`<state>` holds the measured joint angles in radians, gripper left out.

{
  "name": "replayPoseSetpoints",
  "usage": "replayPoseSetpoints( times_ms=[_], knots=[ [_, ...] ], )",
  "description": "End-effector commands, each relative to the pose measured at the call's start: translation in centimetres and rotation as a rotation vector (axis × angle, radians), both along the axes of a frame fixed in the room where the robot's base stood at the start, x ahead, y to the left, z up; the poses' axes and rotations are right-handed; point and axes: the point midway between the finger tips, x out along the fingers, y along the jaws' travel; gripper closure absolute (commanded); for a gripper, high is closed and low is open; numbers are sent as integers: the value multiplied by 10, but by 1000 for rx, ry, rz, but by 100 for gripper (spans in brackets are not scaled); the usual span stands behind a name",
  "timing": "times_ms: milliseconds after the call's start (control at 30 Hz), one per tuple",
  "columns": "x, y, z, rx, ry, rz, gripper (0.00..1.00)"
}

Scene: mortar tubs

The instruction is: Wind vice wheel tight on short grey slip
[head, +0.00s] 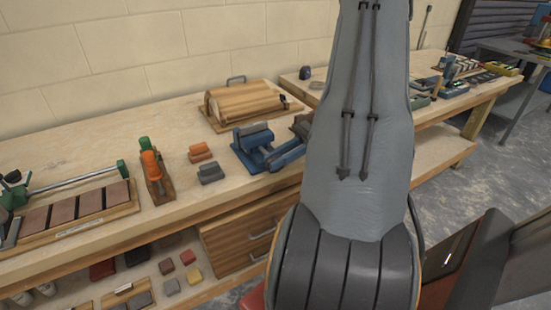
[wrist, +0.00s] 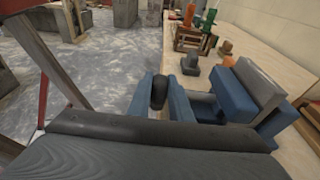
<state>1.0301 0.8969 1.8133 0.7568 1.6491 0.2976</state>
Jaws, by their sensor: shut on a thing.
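The blue vice (head: 246,156) stands at the front edge of the bench, and it also shows at the right in the wrist view (wrist: 235,95). A grey slip (head: 254,129) sits at the vice's jaws, and it shows in the wrist view too (wrist: 260,84). I cannot tell whether the jaws press on it. My gripper (wrist: 160,100) has its two blue fingers shut around a dark rounded piece (wrist: 159,91), which looks like part of the vice wheel. The rest of the wheel is hidden. In the head view my arm covers much of this area.
A loose grey block (head: 211,174) and an orange block (head: 200,153) lie left of the vice. A wooden box with a handle (head: 245,105) stands behind it. A plane-like tool (head: 155,175) is farther left. Drawers (head: 250,235) sit under the bench.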

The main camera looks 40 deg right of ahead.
Motion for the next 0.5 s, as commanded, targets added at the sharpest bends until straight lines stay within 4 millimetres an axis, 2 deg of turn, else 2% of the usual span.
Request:
replayPoseSetpoints(
  times_ms=[33, 200, 500],
  knots=[
    [-5, 1, -5, 44, 2, 6, 100],
    [-5, 0, -6, 158, -26, 6, 100],
    [-6, -2, -6, 277, -54, 6, 100]
  ],
)
